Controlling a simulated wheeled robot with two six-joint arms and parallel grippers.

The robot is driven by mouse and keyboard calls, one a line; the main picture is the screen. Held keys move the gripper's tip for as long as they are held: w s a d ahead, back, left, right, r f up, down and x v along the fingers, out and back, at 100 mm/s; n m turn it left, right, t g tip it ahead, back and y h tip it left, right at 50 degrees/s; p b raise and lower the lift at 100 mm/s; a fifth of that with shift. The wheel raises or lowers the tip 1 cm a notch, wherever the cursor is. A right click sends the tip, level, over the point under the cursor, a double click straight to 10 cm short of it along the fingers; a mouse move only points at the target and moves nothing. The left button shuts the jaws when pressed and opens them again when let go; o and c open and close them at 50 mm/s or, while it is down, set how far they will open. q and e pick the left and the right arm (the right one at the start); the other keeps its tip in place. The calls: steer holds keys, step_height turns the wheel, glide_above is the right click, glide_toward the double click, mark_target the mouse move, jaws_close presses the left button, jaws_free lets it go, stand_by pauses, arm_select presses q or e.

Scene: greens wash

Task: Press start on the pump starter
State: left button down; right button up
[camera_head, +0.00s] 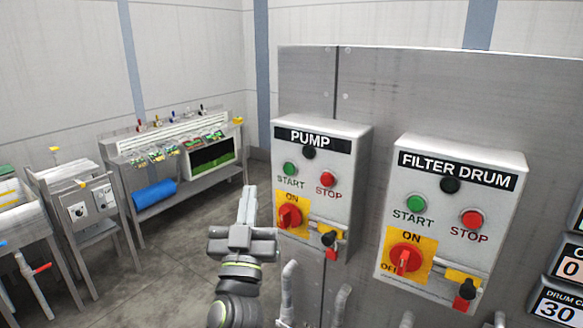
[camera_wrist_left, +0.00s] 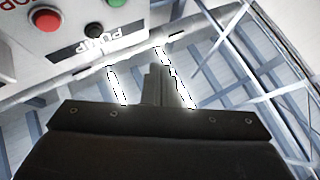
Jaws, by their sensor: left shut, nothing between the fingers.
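The pump starter (camera_head: 351,156) is a grey box labelled PUMP on a steel cabinet, in the middle of the head view. Its green START button (camera_head: 290,169) sits left of its red STOP button (camera_head: 327,180). Below are a red rotary switch (camera_head: 290,216) on a yellow plate marked ON and a small black and red device (camera_head: 329,240). My left gripper (camera_head: 248,190) is shut and empty, to the left of the starter and apart from it. In the left wrist view, the shut fingers (camera_wrist_left: 158,85) point past the upside-down PUMP label (camera_wrist_left: 100,43); the green button (camera_wrist_left: 117,2) is at the top edge.
A FILTER DRUM starter (camera_head: 459,172) with similar buttons and switch is mounted to the right. Pipes (camera_head: 288,290) stand below the boxes. A bench (camera_head: 170,190) with a blue roll stands at the back left. Open floor lies between.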

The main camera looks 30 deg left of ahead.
arm_select(q)
glide_toward(289, 169)
steer(key=w+a+r, duration=0.2)
steer(key=a+r, duration=0.2)
steer(key=shift+w+d+r+b, duration=0.15)
steer(key=shift+w+r+b, duration=0.1)
steer(key=shift+w+b, duration=0.35)
steer(key=shift+s, duration=0.1)
stand_by(1.6)
steer(key=shift+w+b, duration=0.4)
steer(key=shift+b, duration=0.1)
steer(key=shift+w+b, duration=0.4)
stand_by(0.6)
steer(key=shift+s, duration=0.85)
